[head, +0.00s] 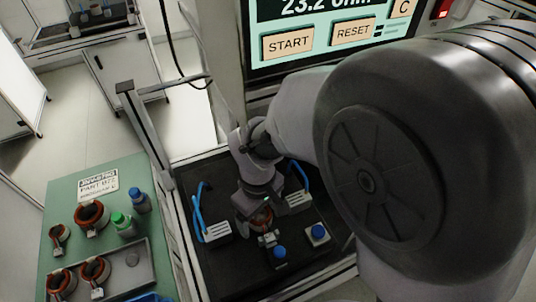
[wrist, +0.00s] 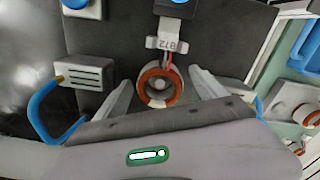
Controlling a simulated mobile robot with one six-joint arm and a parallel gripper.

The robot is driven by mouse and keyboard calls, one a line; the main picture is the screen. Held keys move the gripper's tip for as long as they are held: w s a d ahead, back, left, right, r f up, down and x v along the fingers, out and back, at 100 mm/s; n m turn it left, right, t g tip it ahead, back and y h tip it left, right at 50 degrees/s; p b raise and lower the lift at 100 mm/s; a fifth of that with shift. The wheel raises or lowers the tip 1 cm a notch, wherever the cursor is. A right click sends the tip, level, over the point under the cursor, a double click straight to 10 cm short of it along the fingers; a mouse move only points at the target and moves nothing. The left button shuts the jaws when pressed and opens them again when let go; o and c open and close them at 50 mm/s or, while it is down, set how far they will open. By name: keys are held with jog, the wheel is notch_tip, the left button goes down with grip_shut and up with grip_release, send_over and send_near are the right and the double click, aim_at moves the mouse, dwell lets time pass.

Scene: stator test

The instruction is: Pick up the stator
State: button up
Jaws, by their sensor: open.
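A stator (wrist: 146,84), a copper-orange ring with a pale centre, sits on the dark test bench. A white tag (wrist: 172,44) reading B72 is joined to it by red leads. My gripper (wrist: 160,88) is open, with one finger on each side of the stator; contact cannot be told. In the head view my gripper (head: 262,203) is low over the bench, and the stator (head: 262,219) shows partly beneath it, the rest hidden.
White blocks with blue curved cables (head: 217,232) (head: 298,199) flank the stator. Blue buttons (head: 280,252) (head: 318,231) stand in front. A green table (head: 75,190) at left holds several other stators, a tray and bottles. A screen (head: 330,35) reading 23.2 stands behind.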

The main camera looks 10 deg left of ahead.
jog(key=shift+r, duration=0.15)
grip_shut()
jog(key=shift+r, duration=0.1)
jog(key=shift+r+p, duration=0.3)
jog(key=shift+r, duration=0.05)
jog(key=r+p, duration=0.1)
jog(key=r, duration=0.2)
jog(key=r+p, duration=0.2)
jog(key=r, duration=0.1)
jog(key=shift+s+d+r, duration=0.1)
jog(key=shift+s+r, duration=0.1)
jog(key=shift+r, duration=0.05)
jog(key=s+d+b, duration=0.6)
jog(key=s+d, duration=0.3)
jog(key=s, duration=0.6)
jog(key=shift+f, duration=0.2)
